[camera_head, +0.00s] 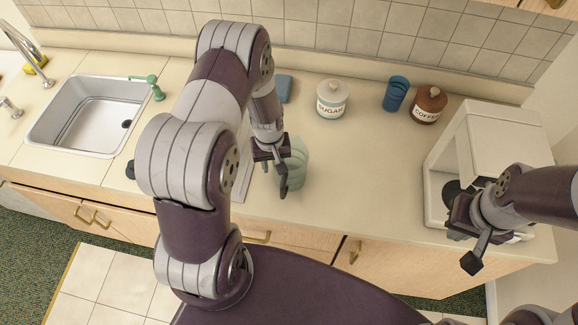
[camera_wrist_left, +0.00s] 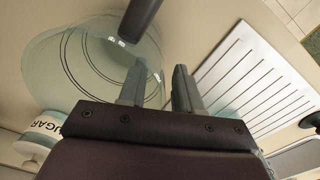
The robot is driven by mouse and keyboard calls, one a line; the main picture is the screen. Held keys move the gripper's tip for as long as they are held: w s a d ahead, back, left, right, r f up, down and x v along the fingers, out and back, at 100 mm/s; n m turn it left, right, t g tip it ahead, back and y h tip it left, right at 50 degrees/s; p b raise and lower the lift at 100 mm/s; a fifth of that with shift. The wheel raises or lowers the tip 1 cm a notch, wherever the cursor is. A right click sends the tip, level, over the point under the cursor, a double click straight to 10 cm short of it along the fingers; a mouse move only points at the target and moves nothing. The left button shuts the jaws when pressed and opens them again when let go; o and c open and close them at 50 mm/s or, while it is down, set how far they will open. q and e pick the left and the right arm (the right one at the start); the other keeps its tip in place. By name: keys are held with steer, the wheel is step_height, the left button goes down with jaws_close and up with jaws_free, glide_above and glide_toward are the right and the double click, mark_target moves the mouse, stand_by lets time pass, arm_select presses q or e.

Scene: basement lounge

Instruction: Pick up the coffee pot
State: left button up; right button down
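A pale green, see-through glass vessel, which looks like the coffee pot (camera_head: 299,163), stands on the counter near the middle. In the left wrist view its clear round body (camera_wrist_left: 60,65) fills the upper left, and a dark bar like its handle (camera_wrist_left: 142,16) shows beyond the fingertips. My left gripper (camera_head: 270,166) is just left of the pot in the head view. Its fingers (camera_wrist_left: 158,82) are apart with nothing gripped between them. My right gripper (camera_head: 467,246) is open and empty in front of the white coffee machine (camera_head: 480,130).
A sugar jar (camera_head: 332,99), a blue cup (camera_head: 396,94) and a coffee jar (camera_head: 429,104) stand at the back. A white ribbed board (camera_wrist_left: 255,80) lies right of the fingers in the wrist view. The sink (camera_head: 95,113) is at left. Counter right of the pot is clear.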

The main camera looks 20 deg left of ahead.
arm_select(q)
steer(key=shift+f, duration=0.1)
steer(key=shift+w+d, duration=0.1)
steer(key=shift+d, duration=0.05)
jaws_close()
